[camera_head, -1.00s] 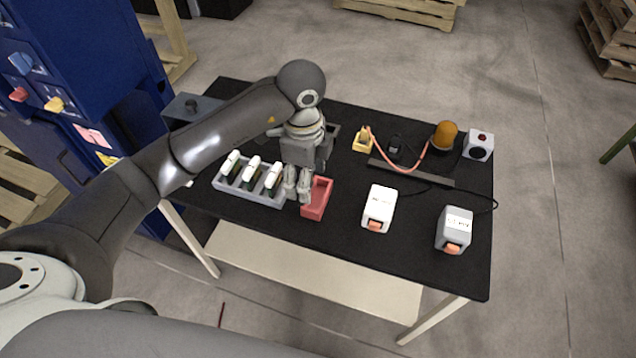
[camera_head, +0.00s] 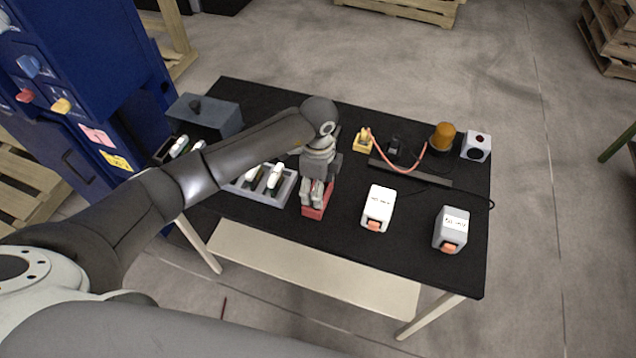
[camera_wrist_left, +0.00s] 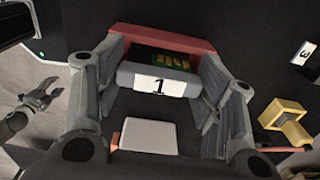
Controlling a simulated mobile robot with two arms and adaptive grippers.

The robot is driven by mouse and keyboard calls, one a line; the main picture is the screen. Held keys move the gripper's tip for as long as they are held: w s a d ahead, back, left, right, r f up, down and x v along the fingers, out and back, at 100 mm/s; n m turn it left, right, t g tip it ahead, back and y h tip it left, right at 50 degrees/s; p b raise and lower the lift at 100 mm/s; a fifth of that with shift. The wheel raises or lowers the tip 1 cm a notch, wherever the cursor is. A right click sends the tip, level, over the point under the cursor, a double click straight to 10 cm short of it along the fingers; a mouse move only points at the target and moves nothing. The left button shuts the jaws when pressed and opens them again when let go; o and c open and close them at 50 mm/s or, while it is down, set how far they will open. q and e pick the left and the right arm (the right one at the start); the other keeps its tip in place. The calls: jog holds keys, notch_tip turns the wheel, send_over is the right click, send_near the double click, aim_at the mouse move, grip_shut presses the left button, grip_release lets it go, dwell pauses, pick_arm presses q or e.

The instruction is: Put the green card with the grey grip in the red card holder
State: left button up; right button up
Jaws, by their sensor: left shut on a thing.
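My left gripper (camera_head: 317,194) is shut and stands over the red card holder (camera_head: 313,213), hiding much of it. In the left wrist view its two fingers (camera_wrist_left: 160,90) clasp the sides of a grey grip (camera_wrist_left: 130,75) with a white label "1". The green card (camera_wrist_left: 165,58) with gold marks shows between this grip and the red holder's wall (camera_wrist_left: 160,37). The card appears at the holder's opening; how deep it sits cannot be told. A dark gripper (camera_wrist_left: 35,105), seemingly my right one, shows at left in the wrist view; its opening is unclear.
A grey tray (camera_head: 284,196) with white-gripped cards stands left of the holder. A white box (camera_head: 378,205) and a grey box (camera_head: 451,230) stand to its right. Behind are a yellow plug (camera_head: 363,141) with an orange cable and an amber lamp (camera_head: 443,136).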

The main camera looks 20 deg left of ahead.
pick_arm(q)
jog(key=shift+f, duration=0.2)
jog(key=o, duration=0.8)
jog(key=shift+o, duration=1.1)
jog(key=shift+r, duration=0.1)
jog(key=shift+r, duration=0.25)
notch_tip(320, 180, up, 12)
jog(key=b, duration=0.2)
jog(key=shift+b, duration=0.3)
jog(key=shift+f, duration=0.15)
